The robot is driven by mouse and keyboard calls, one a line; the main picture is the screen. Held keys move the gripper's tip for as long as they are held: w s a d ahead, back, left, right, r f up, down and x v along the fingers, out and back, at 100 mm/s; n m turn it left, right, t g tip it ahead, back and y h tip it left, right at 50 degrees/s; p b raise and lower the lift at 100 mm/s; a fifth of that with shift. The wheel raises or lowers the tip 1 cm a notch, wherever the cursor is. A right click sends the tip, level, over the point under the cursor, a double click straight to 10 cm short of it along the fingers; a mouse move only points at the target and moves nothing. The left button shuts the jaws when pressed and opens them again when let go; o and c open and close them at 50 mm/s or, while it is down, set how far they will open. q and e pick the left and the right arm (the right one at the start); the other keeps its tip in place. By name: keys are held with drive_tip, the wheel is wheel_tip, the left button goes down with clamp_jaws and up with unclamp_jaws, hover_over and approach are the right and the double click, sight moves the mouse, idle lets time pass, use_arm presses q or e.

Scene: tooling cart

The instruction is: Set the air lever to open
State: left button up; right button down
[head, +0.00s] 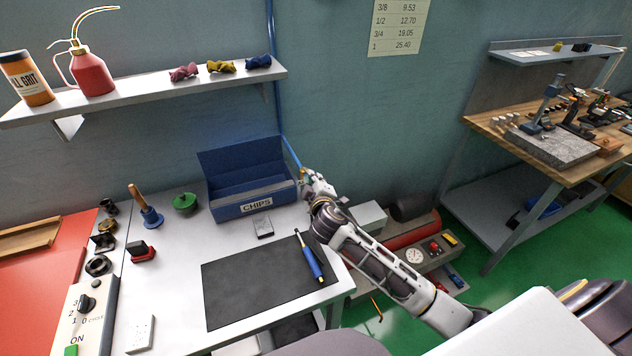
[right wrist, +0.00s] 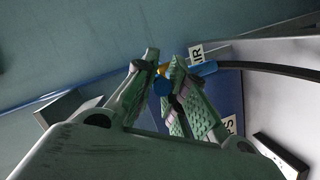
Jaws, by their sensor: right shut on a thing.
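The air lever (right wrist: 162,87) shows in the right wrist view as a small blue part between my right fingers, with a bit of brass-yellow beside it. Its angle is mostly hidden by the fingers. An "AIR" label (right wrist: 196,55) sits just beyond the fingertips. My right gripper (right wrist: 165,76) is shut on the lever. In the head view, the right gripper (head: 306,174) is at the wall beside the right end of the blue chips bin, at the lower end of the blue air pipe (head: 274,75). My left gripper is out of view.
The blue chips bin (head: 253,208) stands close left of the right gripper. A dark mat (head: 245,290) with a blue-handled tool (head: 312,262) lies on the bench in front. A shelf (head: 190,84) hangs above left. A red compressor (head: 400,238) is low behind my right arm.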

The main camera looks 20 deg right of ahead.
drive_tip(key=shift+a+f+m+h+b, duration=0.1)
drive_tip(key=shift+a+m+h+b, duration=0.2)
drive_tip(key=shift+a+m+h, duration=0.15)
drive_tip(key=shift+m+h, duration=0.25)
drive_tip(key=shift+h, duration=0.2)
drive_tip(key=c, duration=1.5)
unclamp_jaws()
drive_tip(key=shift+o, duration=0.2)
drive_tip(key=v, duration=1.2)
drive_tip(key=shift+r, duration=0.3)
drive_tip(key=shift+a, duration=0.15)
